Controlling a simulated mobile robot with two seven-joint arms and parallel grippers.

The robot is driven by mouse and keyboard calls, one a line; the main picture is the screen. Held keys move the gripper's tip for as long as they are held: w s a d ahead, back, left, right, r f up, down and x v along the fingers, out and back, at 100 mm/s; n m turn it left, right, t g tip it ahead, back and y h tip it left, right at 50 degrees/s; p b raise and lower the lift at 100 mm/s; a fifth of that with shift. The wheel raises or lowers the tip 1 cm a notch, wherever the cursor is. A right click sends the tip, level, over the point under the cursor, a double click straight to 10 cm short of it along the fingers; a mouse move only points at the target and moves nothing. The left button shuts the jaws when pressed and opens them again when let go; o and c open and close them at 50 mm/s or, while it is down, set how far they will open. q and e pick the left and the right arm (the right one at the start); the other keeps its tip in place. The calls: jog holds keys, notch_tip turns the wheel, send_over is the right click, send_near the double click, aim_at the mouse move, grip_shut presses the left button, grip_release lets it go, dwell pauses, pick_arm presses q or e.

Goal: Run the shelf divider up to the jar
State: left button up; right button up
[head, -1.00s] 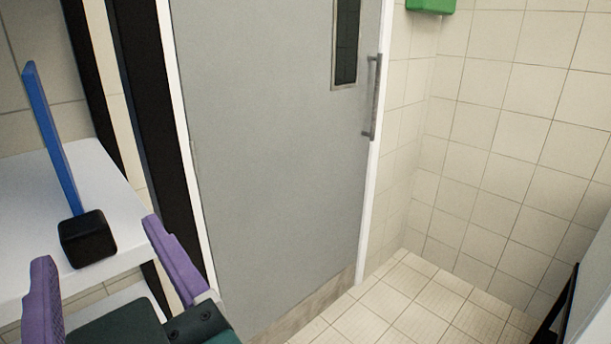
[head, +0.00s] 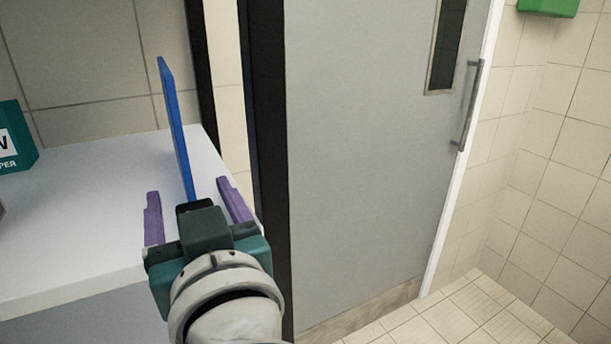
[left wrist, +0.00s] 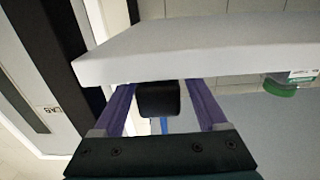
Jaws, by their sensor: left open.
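The shelf divider (head: 177,130) is an upright blue plate with a black block at its near end, standing on the white shelf. My left gripper (head: 191,192) is open at the shelf's front, its purple fingers either side of the divider's near end. In the left wrist view the black block (left wrist: 158,98) lies between the spread fingers, with space on both sides. A round green-lidded thing with a white label, apparently the jar (left wrist: 281,87), shows at the right of that view. I cannot clearly make out the jar in the head view. My right gripper is not in view.
The white shelf (head: 70,235) is clear between the divider and a teal box (head: 14,140) at the far left. A black upright post (head: 262,150) and a grey door (head: 365,150) stand right of the shelf.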

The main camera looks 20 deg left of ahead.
pick_arm(q)
grip_shut()
dwell(0.5)
dwell(0.8)
